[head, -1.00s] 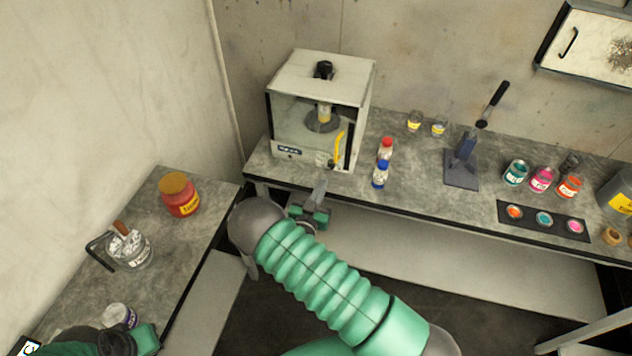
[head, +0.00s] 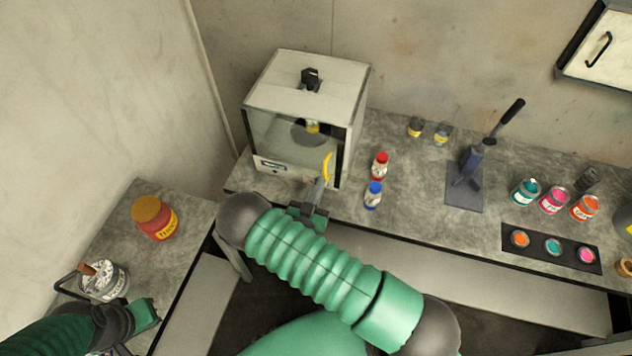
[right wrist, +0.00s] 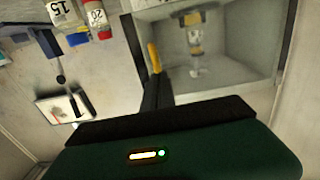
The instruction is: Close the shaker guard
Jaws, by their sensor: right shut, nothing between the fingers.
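The shaker (head: 312,75) is a white box with a dark-edged, glassy front at the back of the bench. A yellow handle (head: 327,168) stands at the right of its front; I cannot tell how far the clear guard is open. My right gripper (head: 319,187) is shut and empty, with its tips just below the handle, touching or very near it. In the right wrist view the fingers (right wrist: 155,85) rise beside the yellow handle (right wrist: 154,57). A labelled can (right wrist: 195,38) shows inside the chamber. My left gripper (head: 143,313) is at lower left, its jaws unclear.
A red-capped bottle (head: 380,165) and a blue-capped bottle (head: 373,195) stand close right of the shaker. A lever press (head: 465,185) and several paint pots are farther right. A red jar (head: 156,217) and a tin with a brush (head: 103,281) stand on the left bench.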

